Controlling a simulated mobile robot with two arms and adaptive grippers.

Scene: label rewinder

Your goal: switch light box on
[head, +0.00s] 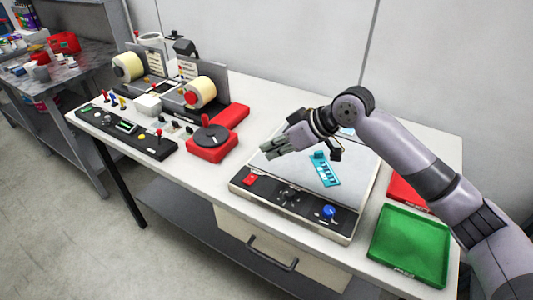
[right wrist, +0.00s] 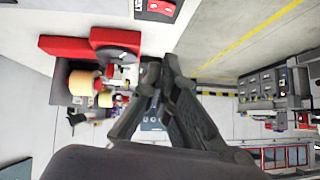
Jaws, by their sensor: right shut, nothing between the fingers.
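The light box (head: 345,172) stands on the right part of the white table, with a pale top plate and a black front panel. A red rocker switch (head: 250,180) is at the panel's left end; it also shows at the top edge of the right wrist view (right wrist: 161,8). I cannot tell its position. A black knob (head: 288,196) and a blue knob (head: 329,211) are on the same panel. My right gripper (head: 268,151) is shut and empty, above the box's left side, apart from the switch. In the right wrist view its fingers (right wrist: 150,75) are together.
A teal slotted piece (head: 325,170) lies on the plate. A green tray (head: 410,246) and a partly hidden red tray (head: 403,190) are to the right. The rewinder (head: 185,85), its control panel (head: 120,130) and a red turntable unit (head: 212,143) stand left.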

